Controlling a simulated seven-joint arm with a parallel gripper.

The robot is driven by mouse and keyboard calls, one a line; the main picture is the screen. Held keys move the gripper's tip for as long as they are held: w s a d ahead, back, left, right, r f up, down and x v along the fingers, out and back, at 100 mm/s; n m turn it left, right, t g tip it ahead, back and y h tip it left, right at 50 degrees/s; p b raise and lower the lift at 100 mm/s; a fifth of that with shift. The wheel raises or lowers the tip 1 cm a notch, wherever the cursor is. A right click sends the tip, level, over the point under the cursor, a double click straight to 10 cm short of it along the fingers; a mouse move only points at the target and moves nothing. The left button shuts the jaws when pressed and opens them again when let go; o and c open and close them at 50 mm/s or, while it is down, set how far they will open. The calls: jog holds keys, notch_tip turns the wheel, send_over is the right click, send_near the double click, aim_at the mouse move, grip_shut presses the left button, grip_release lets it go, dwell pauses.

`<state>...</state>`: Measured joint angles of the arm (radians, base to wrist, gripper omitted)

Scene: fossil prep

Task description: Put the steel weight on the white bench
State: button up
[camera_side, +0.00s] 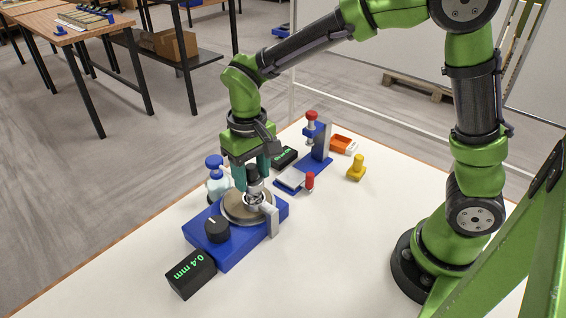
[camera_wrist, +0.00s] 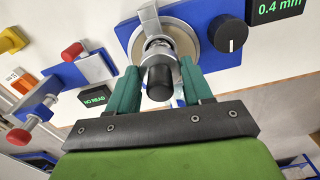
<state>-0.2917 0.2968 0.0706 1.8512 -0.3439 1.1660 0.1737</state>
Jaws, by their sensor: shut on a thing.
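The steel weight (camera_side: 254,194) is a shiny metal piece with a black top, over the round grey plate (camera_side: 236,208) of a blue device (camera_side: 232,247). In the wrist view its black top (camera_wrist: 159,84) is between the two green fingers. My gripper (camera_side: 253,172) points down and is shut on the weight. The fingers partly hide the weight in the side view. I cannot tell whether its base touches the plate. The white bench (camera_side: 350,235) lies under and around the device.
The blue device has a black dial (camera_side: 216,229), an upright silver piece (camera_side: 270,218) and a "0.4 mm" display (camera_side: 191,274). Behind are a blue-capped bottle (camera_side: 216,180), a red-knobbed blue stand (camera_side: 318,150), an orange-and-white box (camera_side: 343,145) and a yellow piece (camera_side: 356,168). The front right bench is clear.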

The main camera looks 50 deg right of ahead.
aim_at(251, 167)
jog(key=shift+r, duration=2.2)
jog(key=shift+a, duration=0.1)
jog(key=s+a+f, duration=0.1)
jog(key=s+f, duration=0.2)
jog(key=f, duration=0.1)
jog(key=s+a+f, duration=0.1)
jog(key=s+f, duration=0.3)
jog(key=s+a+f, duration=0.1)
jog(key=s+f, duration=0.3)
jog(key=shift+s+a, duration=0.15)
jog(key=shift+s, duration=0.05)
jog(key=shift+f, duration=2.05)
